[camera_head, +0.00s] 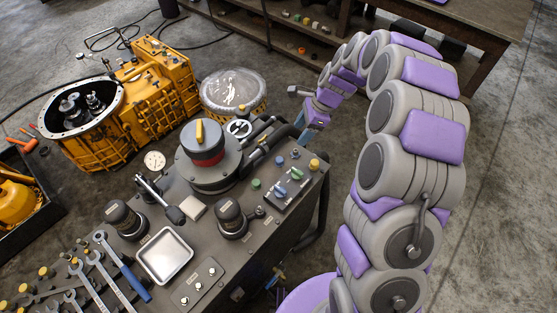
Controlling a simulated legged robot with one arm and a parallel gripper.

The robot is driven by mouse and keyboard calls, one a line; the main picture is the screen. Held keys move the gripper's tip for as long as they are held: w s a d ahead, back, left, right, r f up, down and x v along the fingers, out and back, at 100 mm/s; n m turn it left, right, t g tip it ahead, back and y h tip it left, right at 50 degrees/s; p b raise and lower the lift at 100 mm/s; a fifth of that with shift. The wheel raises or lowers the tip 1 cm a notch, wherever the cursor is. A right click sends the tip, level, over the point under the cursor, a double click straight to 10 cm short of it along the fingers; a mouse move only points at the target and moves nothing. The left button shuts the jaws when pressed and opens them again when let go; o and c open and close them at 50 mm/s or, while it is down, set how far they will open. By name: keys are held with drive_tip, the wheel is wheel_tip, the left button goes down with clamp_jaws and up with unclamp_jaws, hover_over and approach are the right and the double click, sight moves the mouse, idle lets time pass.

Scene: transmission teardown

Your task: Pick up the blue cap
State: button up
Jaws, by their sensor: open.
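A small panel (287,183) on the right end of the dark cart top bears several small caps. My gripper (303,113) is open, at the end of my purple and grey arm. It is beyond the cart's right end, above and to the right of the panel in the picture, apart from the caps. Its fingers are small and seen partly from the side; I see nothing held.
A round grey unit (208,158) with a red band and yellow knob stands left of the panel. A metal tray (164,256), wrenches (98,275) and black cylinders share the cart top. A yellow transmission housing (155,85) stands behind. A workbench (480,60) is at upper right.

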drive_tip(key=b, duration=0.1)
approach(279, 159)
drive_tip(key=a+f, duration=0.1)
drive_tip(key=s+a+f+b, duration=0.1)
drive_tip(key=f, duration=0.1)
drive_tip(key=shift+a, duration=0.1)
drive_tip(key=shift+f, duration=0.2)
drive_tip(key=shift+d+f, duration=0.3)
drive_tip(key=shift+d, duration=0.15)
drive_tip(key=x, duration=0.1)
drive_tip(key=b+x, duration=0.2)
drive_tip(key=x, duration=0.1)
drive_tip(key=shift+w+f, duration=0.15)
drive_tip(key=shift+w, duration=0.2)
drive_tip(key=shift+a+f, duration=0.15)
drive_tip(key=shift+a, duration=0.45)
drive_tip(key=shift+d, duration=0.75)
drive_tip(key=c, duration=0.6)
drive_tip(key=shift+a, duration=0.1)
drive_tip(key=shift+c, duration=1.4)
drive_tip(key=shift+a, duration=0.35)
drive_tip(key=shift+c, duration=1.1)
